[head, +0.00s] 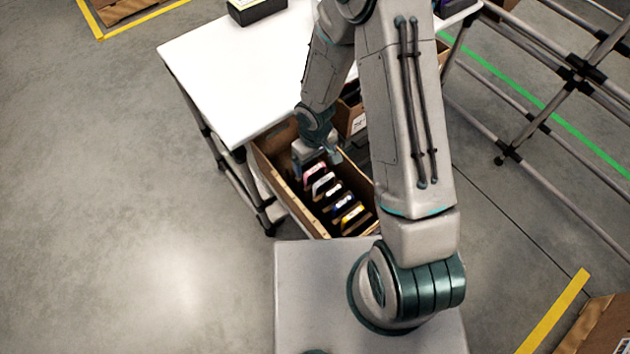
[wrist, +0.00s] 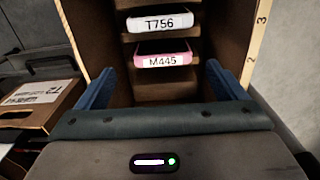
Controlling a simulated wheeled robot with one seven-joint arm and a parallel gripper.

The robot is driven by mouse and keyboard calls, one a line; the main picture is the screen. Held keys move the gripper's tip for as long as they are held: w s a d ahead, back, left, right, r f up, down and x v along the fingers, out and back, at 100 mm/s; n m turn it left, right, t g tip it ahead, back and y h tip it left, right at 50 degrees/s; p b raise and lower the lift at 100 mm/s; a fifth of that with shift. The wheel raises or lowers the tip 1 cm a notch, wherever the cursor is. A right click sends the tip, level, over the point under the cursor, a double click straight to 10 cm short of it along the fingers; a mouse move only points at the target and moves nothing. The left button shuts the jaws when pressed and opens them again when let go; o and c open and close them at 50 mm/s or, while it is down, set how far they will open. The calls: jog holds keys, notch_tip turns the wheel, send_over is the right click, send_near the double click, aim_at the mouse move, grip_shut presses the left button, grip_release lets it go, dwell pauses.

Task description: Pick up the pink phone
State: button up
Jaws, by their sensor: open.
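The pink phone (wrist: 162,61), with a white label reading M445, stands in a slot of a tilted brown carton (wrist: 78,25) in the wrist view. In the head view the pink phone (head: 314,170) is the one nearest my gripper (head: 319,158). My gripper (wrist: 160,85) is open in the wrist view, its blue fingers to the left and right of the pink phone's row, and nothing is between them. The phone appears just beyond the fingertips; the exact gap is unclear. Its lower part is hidden in the slot.
A white phone (wrist: 160,22) labelled T756 stands in the slot behind the pink one. Several more phones fill the carton. The carton walls rise close on both sides. A second carton (wrist: 38,100) lies to the left. A white table (head: 230,75) adjoins the carton.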

aim_at(315, 169)
jog(key=f, duration=0.2)
jog(key=f+b, duration=0.1)
jog(key=f, duration=0.1)
jog(key=shift+s+f, duration=0.2)
jog(key=shift+f, duration=0.05)
jog(key=c, duration=1)
jog(key=shift+r, duration=0.15)
